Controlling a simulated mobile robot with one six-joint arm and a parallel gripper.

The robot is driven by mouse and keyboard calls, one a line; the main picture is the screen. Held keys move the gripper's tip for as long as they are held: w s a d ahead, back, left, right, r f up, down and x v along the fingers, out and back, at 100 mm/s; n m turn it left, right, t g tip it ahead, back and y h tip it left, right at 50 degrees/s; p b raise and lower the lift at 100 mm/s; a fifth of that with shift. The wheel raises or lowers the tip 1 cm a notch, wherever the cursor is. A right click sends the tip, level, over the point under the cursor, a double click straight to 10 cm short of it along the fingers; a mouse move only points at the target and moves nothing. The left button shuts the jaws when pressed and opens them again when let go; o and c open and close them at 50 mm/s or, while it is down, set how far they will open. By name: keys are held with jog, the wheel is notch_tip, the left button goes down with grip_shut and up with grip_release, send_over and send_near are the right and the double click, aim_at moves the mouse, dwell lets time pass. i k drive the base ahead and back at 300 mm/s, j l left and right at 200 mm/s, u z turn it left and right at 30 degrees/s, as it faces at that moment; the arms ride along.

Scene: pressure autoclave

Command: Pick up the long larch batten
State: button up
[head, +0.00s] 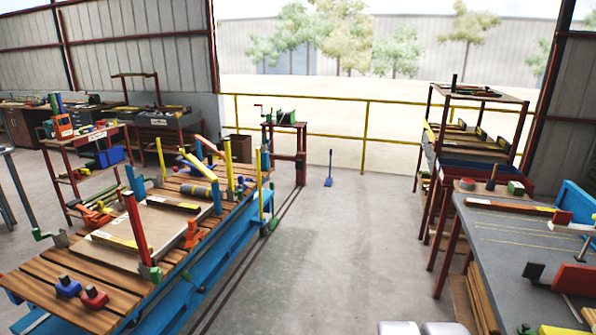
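Several batten-like pieces are in view, and I cannot tell which one is the long larch batten. A long reddish-brown batten (508,207) with a yellow end lies flat along the far side of the grey-topped bench at right. A shorter dark brown piece (173,203) with a yellow end lies on the slatted table at left. A yellow-marked strip (113,240) lies near the front of the pale board there.
The slatted table (55,295) on a blue frame carries upright posts and clamps. The grey bench (500,240) holds a red block (575,280) and a blue piece (575,205). A rack (470,145) stands behind it. The concrete floor (335,240) between is mostly clear; a yellow railing (410,102) crosses behind.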

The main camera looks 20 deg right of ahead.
aim_at(473, 202)
jog(key=i+l+z, duration=0.4)
jog(key=i, duration=0.5)
jog(key=i+l+z, duration=0.4)
jog(key=i, duration=0.5)
jog(key=i+j+z, duration=0.2)
jog(key=i+z, duration=0.2)
jog(key=i, duration=0.5)
jog(key=i+z, duration=0.25)
jog(key=i, duration=0.2)
jog(key=i+j+z, duration=0.1)
jog(key=i+z, duration=0.15)
jog(key=i, duration=0.2)
jog(key=i+j+z, duration=0.25)
jog(key=i, duration=0.15)
jog(key=i+j+z, duration=0.25)
jog(key=i, duration=0.2)
jog(key=i+l+z, duration=0.15)
jog(key=z, duration=0.25)
jog(key=i+z, duration=0.75)
jog(key=k, duration=0.1)
